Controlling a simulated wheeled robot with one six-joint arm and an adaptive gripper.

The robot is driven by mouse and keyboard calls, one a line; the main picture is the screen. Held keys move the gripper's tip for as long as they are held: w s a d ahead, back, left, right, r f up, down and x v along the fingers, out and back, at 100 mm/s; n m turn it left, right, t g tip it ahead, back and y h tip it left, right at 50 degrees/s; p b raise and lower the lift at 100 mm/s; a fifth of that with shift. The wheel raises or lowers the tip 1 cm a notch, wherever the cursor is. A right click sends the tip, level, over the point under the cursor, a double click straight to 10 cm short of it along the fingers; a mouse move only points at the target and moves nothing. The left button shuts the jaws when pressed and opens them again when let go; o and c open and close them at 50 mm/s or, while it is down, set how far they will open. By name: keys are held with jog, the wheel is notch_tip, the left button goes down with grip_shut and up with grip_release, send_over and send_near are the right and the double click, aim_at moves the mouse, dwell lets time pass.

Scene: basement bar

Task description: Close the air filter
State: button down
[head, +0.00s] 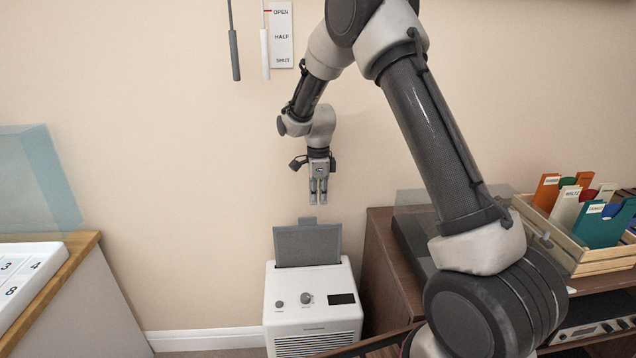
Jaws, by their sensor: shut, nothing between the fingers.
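The air filter is a white box-shaped unit (312,312) on the floor against the wall. It has two knobs, a dark display and a slatted grille on its front. A grey filter panel (307,246) with a small tab on top stands up out of its top, well above the casing. My gripper (319,200) points down with its fingers together and empty. It hangs just above the panel's tab, slightly to the right, with a small gap that looks clear of contact. The lower part of the panel is hidden inside the unit.
A brown cabinet (378,262) stands close on the right, with a wooden crate of records (590,262) on it. A wood-topped counter (82,250) is at the left. Two hanging rods (265,52) and an OPEN/HALF/SHUT plate (282,36) are on the wall above.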

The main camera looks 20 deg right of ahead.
jog(key=shift+f, duration=2.45)
send_over(319, 264)
notch_tip(319, 264, down, 17)
jog(key=shift+w+f, duration=0.15)
jog(key=shift+f, duration=0.25)
